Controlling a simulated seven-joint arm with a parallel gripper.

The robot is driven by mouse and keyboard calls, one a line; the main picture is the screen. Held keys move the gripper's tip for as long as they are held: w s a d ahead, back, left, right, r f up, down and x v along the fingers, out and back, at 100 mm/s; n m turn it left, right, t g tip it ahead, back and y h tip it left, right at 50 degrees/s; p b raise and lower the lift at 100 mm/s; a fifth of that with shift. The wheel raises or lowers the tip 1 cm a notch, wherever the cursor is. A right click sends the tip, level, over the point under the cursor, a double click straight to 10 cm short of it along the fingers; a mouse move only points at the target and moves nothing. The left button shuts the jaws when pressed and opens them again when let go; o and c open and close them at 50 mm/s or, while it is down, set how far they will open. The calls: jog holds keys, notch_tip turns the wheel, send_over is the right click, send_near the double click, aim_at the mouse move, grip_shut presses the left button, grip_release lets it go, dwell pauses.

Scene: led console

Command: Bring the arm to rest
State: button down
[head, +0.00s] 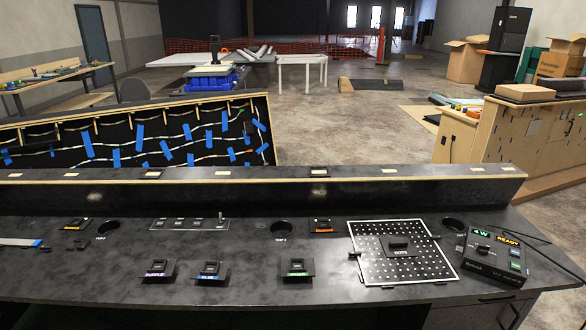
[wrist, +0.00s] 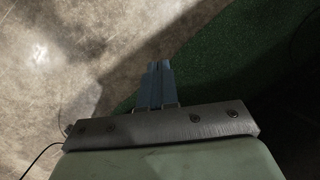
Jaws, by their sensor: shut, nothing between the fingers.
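My gripper (wrist: 158,66) shows in the wrist view, its two grey fingers together with nothing between them. It hangs over a bare grey floor and the edge of a dark green mat (wrist: 225,75), clear of any object. My arm and gripper do not show in the head view. The dark console (head: 250,255) fills the front of the head view, and nothing of mine is over its top there.
Purple (head: 157,268), blue (head: 210,270) and green (head: 296,267) labelled switches sit along the console front. A perforated plate (head: 425,268) and a box reading READY (head: 495,255) are at the right. A raised ledge (head: 270,191) runs along the back. A thin cable (wrist: 38,158) lies left in the wrist view.

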jog(key=s+a+f+n+g+h, duration=0.1)
jog(key=s+a+f+n+g, duration=0.1)
jog(key=s+a, duration=0.4)
jog(key=s+a+f+n+g+h, duration=0.1)
jog(key=s+a+f, duration=0.4)
jog(key=s, duration=0.9)
jog(key=a+n+g, duration=0.1)
jog(key=a+g, duration=0.1)
jog(key=shift+s+n+g+h, duration=0.3)
jog(key=shift+s+n+g, duration=0.05)
jog(key=shift+n+g, duration=0.05)
